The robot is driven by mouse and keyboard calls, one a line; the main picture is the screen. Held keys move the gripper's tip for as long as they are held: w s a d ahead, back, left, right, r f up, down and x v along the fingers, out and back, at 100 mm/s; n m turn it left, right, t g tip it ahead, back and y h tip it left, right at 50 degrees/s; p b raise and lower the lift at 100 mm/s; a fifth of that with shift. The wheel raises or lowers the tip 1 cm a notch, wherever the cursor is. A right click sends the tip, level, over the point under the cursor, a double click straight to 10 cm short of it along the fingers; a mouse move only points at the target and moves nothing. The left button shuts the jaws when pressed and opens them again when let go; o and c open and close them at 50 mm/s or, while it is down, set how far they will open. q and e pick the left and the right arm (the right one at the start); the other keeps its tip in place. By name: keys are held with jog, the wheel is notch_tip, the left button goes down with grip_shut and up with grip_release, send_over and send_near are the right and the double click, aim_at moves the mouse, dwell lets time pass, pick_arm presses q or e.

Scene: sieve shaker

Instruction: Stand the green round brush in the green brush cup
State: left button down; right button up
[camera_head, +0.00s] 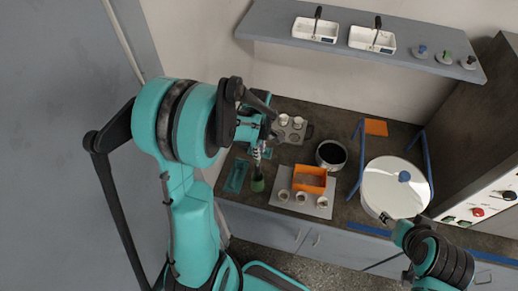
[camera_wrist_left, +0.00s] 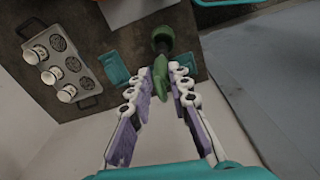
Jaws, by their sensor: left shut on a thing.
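My left gripper (camera_head: 262,150) is shut on the green round brush, holding it by its green handle (camera_wrist_left: 161,78) between the fingers. The brush points away from the palm. At its far end is a dark green round part (camera_wrist_left: 162,38), which also shows below the gripper in the head view (camera_head: 257,181). I cannot tell whether this is only the brush head or also the green brush cup around it. No separate green cup stands out. At lower right, my right gripper (camera_head: 387,219) shows only partly, near the white round lid; its fingers are unclear.
A teal tray (camera_head: 236,176) lies left of the brush. A grey tin with white cups (camera_head: 306,132), an orange frame (camera_head: 310,179) on a pale mat (camera_head: 283,183), a dark bowl (camera_head: 331,154) and a white round lid (camera_head: 390,190) stand to the right.

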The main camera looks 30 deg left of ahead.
aim_at(259, 163)
pick_arm(q)
jog(key=shift+f+b, duration=2.55)
jog(key=shift+f, duration=0.5)
jog(key=c, duration=1.3)
grip_release()
jog(key=shift+r, duration=0.15)
jog(key=r, duration=1.1)
jog(key=shift+s+r, duration=0.2)
jog(key=shift+r, duration=0.2)
jog(key=shift+f, duration=0.1)
jog(key=s+d+f+m+t+b, duration=0.2)
jog(key=s+d+f+m+b, duration=0.1)
jog(key=m, duration=0.3)
jog(key=s+d+f+m+t+b, duration=0.2)
jog(key=s+d+f+m+b, duration=0.1)
jog(key=m+b, duration=0.3)
jog(key=s+d+f+m+t+b, duration=0.3)
jog(key=s+d+f+m+b, duration=0.1)
jog(key=m, duration=0.3)
jog(key=shift+s, duration=0.35)
